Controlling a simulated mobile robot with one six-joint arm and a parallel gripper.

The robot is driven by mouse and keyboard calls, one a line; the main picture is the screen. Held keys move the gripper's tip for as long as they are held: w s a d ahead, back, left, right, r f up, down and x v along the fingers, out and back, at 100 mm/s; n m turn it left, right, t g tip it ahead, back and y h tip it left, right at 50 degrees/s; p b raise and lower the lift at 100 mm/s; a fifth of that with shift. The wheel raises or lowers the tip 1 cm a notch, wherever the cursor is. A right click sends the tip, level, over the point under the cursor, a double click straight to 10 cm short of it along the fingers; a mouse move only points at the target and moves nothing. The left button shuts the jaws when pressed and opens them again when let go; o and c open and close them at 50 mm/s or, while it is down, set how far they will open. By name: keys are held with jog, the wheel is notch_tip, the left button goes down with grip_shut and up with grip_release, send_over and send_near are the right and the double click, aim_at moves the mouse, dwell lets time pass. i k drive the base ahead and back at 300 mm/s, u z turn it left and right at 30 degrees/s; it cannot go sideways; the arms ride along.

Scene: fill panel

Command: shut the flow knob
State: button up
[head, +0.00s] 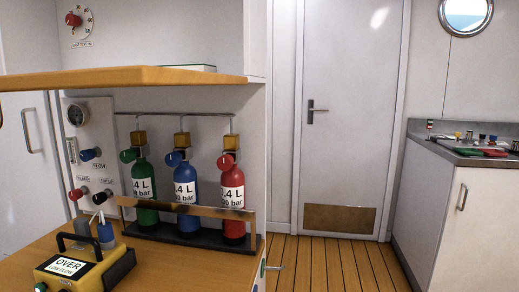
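The flow knob (88,154) is a blue knob on the white fill panel (102,125) at the left of the head view. The label FLOW (99,166) is printed just below and right of it. How far the knob is turned cannot be told. A round gauge (75,115) sits above it, and a small clear flow tube (72,150) is to its left. My gripper is not in view.
A wooden shelf (120,78) overhangs the panel. Green (142,191), blue (185,194) and red (232,200) cylinders stand in a rack to the right. A yellow box reading OVER LOW FLOW (80,277), with a black handle, stands in front on the wooden counter. Floor is clear by the door.

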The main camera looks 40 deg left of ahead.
aim_at(86, 155)
jog(key=k, duration=1.9)
jog(key=u, duration=2)
jog(key=i, duration=1)
jog(key=u, duration=0.05)
